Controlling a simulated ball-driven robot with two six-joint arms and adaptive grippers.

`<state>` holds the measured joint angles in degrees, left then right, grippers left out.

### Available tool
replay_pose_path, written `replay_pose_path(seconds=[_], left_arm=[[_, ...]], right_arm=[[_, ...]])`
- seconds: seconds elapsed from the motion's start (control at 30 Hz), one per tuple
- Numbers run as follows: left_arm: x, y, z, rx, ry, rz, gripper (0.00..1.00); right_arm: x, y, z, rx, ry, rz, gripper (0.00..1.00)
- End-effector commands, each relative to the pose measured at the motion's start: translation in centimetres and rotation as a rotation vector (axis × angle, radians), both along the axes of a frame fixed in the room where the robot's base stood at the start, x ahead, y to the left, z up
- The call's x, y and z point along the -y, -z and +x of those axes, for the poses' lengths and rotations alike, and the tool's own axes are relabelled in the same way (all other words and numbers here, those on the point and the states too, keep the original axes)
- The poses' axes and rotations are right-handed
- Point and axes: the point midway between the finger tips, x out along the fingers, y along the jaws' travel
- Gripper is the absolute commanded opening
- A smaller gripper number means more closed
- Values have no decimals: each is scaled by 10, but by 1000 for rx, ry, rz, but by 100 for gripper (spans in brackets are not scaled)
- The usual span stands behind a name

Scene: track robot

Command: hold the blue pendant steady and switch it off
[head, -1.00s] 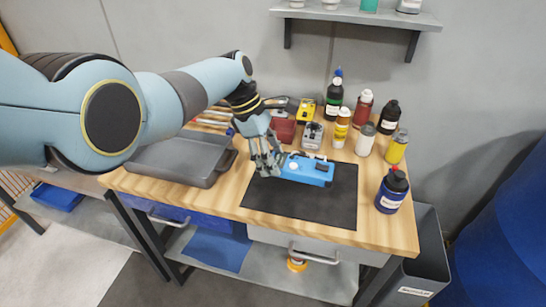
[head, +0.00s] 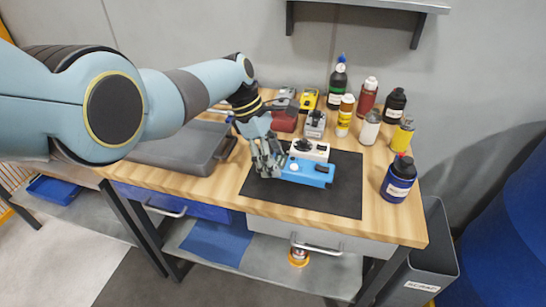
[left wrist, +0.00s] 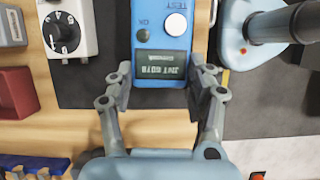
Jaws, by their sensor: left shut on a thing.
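The blue pendant (head: 307,172) is over the black mat, gripped at its left end; I cannot tell whether it touches the mat. My left gripper (head: 268,160) is shut on it. In the left wrist view the fingers (left wrist: 161,88) clasp both sides of the pendant (left wrist: 145,12), beside its dark display (left wrist: 161,65). The display has lit text, too small to read surely. My right gripper is not in view.
A white device with a black knob (head: 310,150) stands just behind the pendant. Several bottles, a red bin (head: 285,123) and a yellow device (head: 309,99) stand further back. The black mat's (head: 320,200) front is clear.

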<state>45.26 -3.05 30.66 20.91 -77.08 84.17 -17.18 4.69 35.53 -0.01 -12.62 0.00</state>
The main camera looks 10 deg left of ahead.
Motion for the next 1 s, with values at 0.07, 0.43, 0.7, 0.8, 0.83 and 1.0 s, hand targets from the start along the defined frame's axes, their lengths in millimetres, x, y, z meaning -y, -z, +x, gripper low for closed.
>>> replay_pose_path(seconds=[0.07,0.43,0.7,0.8,0.83,1.0], left_arm=[[0,6,1,1,0,-1,11],[0,27,1,1,0,-1,11],[0,42,1,0,0,-1,11],[0,47,1,0,0,-1,11],[0,49,1,0,0,-1,11],[-1,56,1,0,0,-1,11]], right_arm=[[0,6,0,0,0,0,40],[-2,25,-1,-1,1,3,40],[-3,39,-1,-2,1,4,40],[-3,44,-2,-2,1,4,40],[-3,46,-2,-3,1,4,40],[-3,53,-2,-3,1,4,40]])
